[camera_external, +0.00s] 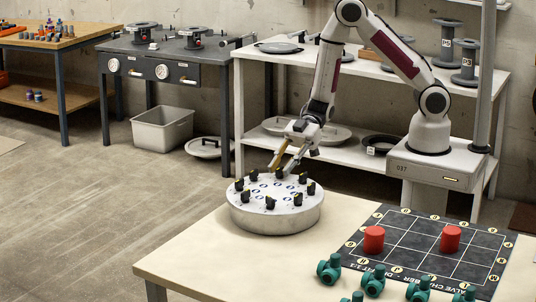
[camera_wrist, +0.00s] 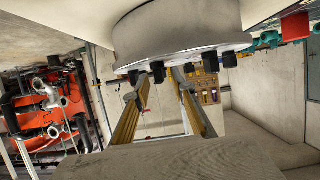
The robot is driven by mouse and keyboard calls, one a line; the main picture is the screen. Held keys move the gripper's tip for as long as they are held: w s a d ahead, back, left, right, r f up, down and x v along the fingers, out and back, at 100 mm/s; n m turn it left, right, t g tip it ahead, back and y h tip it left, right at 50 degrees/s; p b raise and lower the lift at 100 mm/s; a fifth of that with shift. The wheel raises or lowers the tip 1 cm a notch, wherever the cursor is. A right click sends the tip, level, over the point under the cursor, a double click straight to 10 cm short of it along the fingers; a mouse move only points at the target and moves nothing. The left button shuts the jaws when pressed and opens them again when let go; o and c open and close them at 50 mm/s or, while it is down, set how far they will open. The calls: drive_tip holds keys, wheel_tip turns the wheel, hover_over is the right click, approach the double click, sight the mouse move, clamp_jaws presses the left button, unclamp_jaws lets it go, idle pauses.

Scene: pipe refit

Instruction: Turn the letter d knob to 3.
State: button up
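A round grey drum (camera_external: 262,220) sits on the cream table, with a ring of several black knobs around its top and small blue round labels inside the ring. The labels are too small to read, so I cannot tell which knob is letter d or where it points. My gripper (camera_external: 285,166) is above the far edge of the drum, its gold fingers apart, near the far knob (camera_external: 253,173). In the wrist view the drum (camera_wrist: 180,32) hangs at the top, with knobs (camera_wrist: 210,62) along its edge. My gripper (camera_wrist: 168,78) is open there, with nothing between the fingers.
A dark valve chart mat (camera_external: 415,255) with two red cylinders (camera_external: 374,239) lies right of the drum. Several teal valves (camera_external: 329,268) stand along its near edge. A grey bin (camera_external: 164,128) is on the floor at the back. The table left of the valves is clear.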

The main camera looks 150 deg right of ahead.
drive_tip(key=shift+w+f, duration=0.15)
drive_tip(key=shift+w, duration=0.25)
clamp_jaws()
